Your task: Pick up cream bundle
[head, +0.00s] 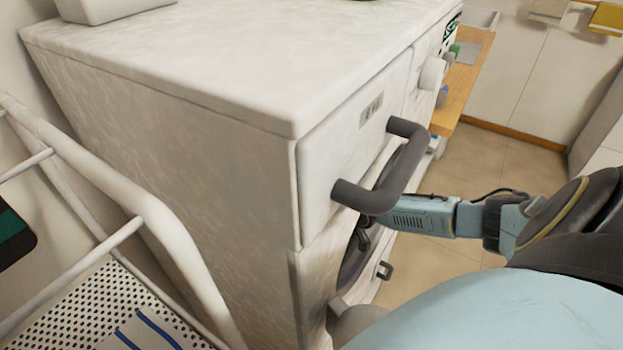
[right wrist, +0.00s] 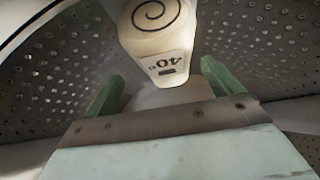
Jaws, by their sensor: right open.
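The cream bundle (right wrist: 158,40) shows in the right wrist view as a rolled cream piece with a dark spiral on its end and a "40°" label. It lies against the perforated metal drum wall. My right gripper (right wrist: 162,72) is open, with its green fingers spread to either side of the bundle's lower, labelled end. I cannot tell whether they touch it. In the head view my right arm (head: 425,215) reaches into the round front opening of the white washing machine (head: 215,150). The bundle is hidden there. My left gripper is out of view.
A grey bar handle (head: 400,172) juts from the machine's front, close to my right arm. A white drying rack (head: 165,225) stands at the left. A wooden shelf (head: 466,75) is beyond the machine. Tiled floor (head: 500,160) is open at the right.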

